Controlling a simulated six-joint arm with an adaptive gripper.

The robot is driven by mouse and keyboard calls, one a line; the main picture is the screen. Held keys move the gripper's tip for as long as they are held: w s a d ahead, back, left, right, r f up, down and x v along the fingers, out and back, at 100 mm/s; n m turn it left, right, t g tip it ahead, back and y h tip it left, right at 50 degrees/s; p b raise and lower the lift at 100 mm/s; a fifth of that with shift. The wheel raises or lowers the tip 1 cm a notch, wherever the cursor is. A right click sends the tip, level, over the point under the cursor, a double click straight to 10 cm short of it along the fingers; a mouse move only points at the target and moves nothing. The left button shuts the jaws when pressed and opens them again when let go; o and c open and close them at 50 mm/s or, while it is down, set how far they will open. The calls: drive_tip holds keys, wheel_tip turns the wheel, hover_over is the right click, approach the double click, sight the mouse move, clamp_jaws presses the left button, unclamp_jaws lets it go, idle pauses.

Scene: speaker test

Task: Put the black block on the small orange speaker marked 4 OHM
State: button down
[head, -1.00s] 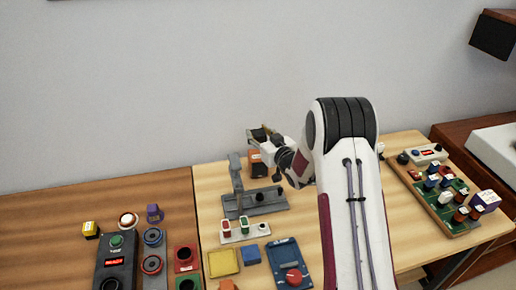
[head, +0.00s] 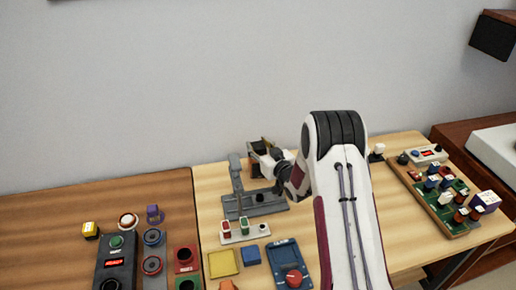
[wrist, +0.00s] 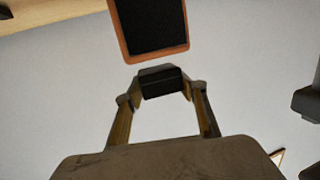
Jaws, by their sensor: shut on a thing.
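My gripper (wrist: 160,92) is shut on the black block (wrist: 162,80), held between its two fingertips in the wrist view. An orange-rimmed speaker with a black face (wrist: 152,26) is just beyond the block, at the top of that view. A narrow gap shows in the picture between the block and the speaker's near rim; true distance is hard to judge. The 4 OHM marking cannot be read. In the head view my gripper (head: 262,150) is above the back of the light table, by the grey stand; the block cannot be made out there and the speaker is mostly hidden.
The grey stand (head: 236,178) rises close to the left of my gripper. A yellow tray (head: 223,263), blue block (head: 250,254) and blue meter (head: 288,266) lie in front. A board with several components (head: 422,190) is at right. A dark control box (head: 117,260) stands left.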

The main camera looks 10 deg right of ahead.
drive_tip(key=shift+f, duration=0.55)
drive_tip(key=shift+f, duration=0.1)
drive_tip(key=c, duration=1.2)
unclamp_jaws()
drive_tip(key=v, duration=1.2)
